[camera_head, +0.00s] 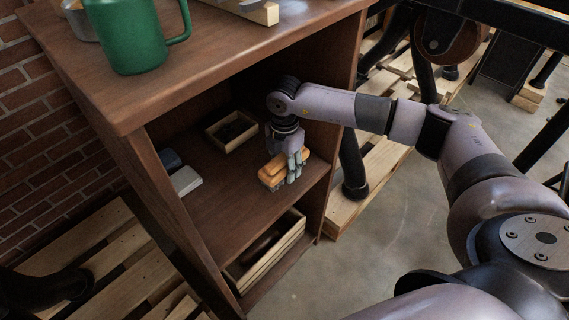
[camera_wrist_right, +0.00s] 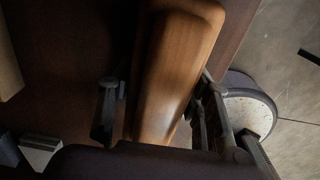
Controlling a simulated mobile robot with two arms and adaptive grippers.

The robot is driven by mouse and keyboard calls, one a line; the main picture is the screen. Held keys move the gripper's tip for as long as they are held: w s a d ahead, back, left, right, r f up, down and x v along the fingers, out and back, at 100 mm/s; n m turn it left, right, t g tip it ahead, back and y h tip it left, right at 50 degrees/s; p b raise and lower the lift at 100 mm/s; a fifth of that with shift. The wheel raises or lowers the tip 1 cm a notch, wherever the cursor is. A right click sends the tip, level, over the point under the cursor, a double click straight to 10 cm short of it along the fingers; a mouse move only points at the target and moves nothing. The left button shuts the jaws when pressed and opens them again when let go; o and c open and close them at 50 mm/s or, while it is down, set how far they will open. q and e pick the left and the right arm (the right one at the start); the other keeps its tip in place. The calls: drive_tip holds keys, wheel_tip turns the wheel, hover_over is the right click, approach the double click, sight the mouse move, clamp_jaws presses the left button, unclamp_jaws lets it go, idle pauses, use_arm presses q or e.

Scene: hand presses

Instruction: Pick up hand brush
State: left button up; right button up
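The hand brush (camera_head: 271,174) has an orange-brown wooden body and lies on the middle shelf of the brown cabinet, near its front edge. My right gripper (camera_head: 291,167) reaches down into the shelf space at the brush. In the right wrist view, the brush's wooden body (camera_wrist_right: 178,62) runs between the fingers of my right gripper (camera_wrist_right: 158,112). The left-hand finger shows a small gap to the wood; the right-hand finger is close against or beside it, and contact is unclear. The brush's underside is mostly hidden. My left gripper is out of view.
The brown cabinet (camera_head: 75,85) encloses the shelf with its top and sides. A small wooden box (camera_head: 231,131) stands behind the brush; a pale block (camera_head: 186,180) lies to the left. A wooden crate (camera_head: 265,255) sits below. A green mug (camera_head: 130,35) stands on top.

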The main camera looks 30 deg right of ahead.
sight(283, 157)
drive_tip(key=c, duration=0.8)
drive_tip(key=shift+r, duration=0.1)
drive_tip(key=shift+s+a+r+p, duration=0.15)
drive_tip(key=shift+r+p, duration=0.15)
drive_tip(key=shift+r, duration=0.15)
wheel_tip(283, 157, up, 6)
drive_tip(key=shift+a+r+p, duration=0.15)
drive_tip(key=shift+r+p, duration=0.05)
drive_tip(key=shift+p, duration=0.5)
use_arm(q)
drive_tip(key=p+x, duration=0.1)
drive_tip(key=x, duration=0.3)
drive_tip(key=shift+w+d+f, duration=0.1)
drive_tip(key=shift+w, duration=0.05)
use_arm(e)
drive_tip(key=s+a, duration=0.3)
drive_tip(key=a, duration=0.2)
drive_tip(key=s+a, duration=0.4)
drive_tip(key=a, duration=0.1)
drive_tip(key=s+a, duration=0.4)
drive_tip(key=a, duration=0.1)
drive_tip(key=shift+s+a+f, duration=0.25)
drive_tip(key=shift+a, duration=0.05)
drive_tip(key=o, duration=0.7)
drive_tip(key=c, duration=0.4)
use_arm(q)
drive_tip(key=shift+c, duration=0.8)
